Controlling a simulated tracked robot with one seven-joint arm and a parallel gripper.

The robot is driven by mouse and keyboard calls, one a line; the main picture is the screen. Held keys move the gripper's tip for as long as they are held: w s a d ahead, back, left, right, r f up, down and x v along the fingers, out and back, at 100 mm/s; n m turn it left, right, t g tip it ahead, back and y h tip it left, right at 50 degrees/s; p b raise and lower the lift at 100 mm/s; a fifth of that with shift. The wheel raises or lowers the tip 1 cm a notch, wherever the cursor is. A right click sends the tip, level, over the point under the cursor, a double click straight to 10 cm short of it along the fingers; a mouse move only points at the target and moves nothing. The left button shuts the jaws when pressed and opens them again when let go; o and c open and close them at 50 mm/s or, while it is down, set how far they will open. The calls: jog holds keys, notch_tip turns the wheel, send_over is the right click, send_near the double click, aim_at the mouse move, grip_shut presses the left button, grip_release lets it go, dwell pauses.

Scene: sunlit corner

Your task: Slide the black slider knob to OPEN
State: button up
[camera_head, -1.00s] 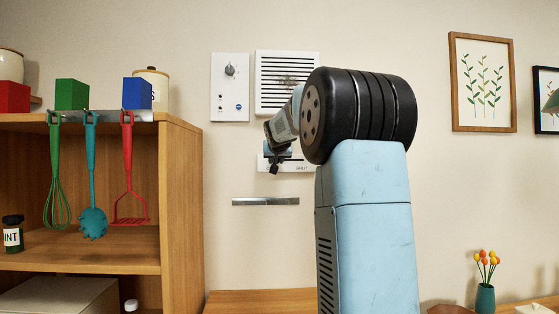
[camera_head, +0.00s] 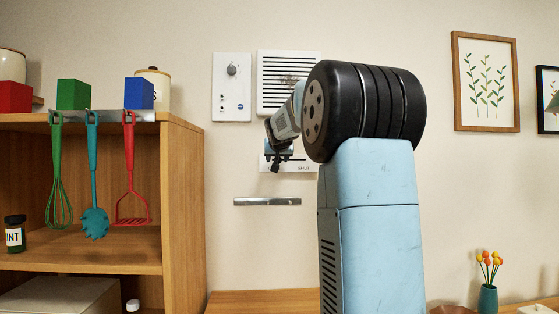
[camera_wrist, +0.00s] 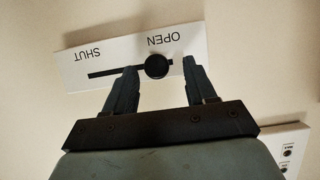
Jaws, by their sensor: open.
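The black slider knob (camera_wrist: 157,66) is a round knob on a dark straight slot in a white slider panel (camera_wrist: 72,62). The panel's lettering appears upside down in the wrist view. The knob is near the slot's OPEN end, beside the word OPEN, with a little slot beyond it. My gripper (camera_wrist: 159,72) is open, with one finger on each side of the knob. A gap shows between the knob and each finger; the left finger is closer. In the head view, my gripper (camera_head: 276,162) is in front of the panel (camera_head: 306,163) and hides the knob.
A white vent (camera_head: 267,98) and a dial panel (camera_head: 231,110) are on the wall above the slider panel. A metal strip (camera_head: 267,201) is below it. A wooden shelf (camera_head: 182,210) with hanging utensils stands left. The wrist view shows another panel (camera_wrist: 286,140) at lower right.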

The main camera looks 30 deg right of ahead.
jog(key=v, duration=1.2)
jog(key=shift+s+a, duration=0.1)
jog(key=shift+s, duration=0.05)
jog(key=s+a+f+n+g+y, duration=0.1)
jog(key=s+a+f+g+y, duration=0.1)
jog(key=s+a+f, duration=0.5)
jog(key=s+a+f+n+g+y, duration=0.1)
jog(key=s+a+f, duration=0.5)
jog(key=s+f, duration=0.8)
jog(key=s+a+f+n+g+y, duration=0.2)
jog(key=s+a+f+n+g, duration=0.1)
jog(key=s+a+f, duration=0.4)
jog(key=s+f, duration=0.3)
jog(key=s, duration=0.1)
jog(key=shift+s+a+f+g+y, duration=0.3)
jog(key=shift+s+f, duration=0.05)
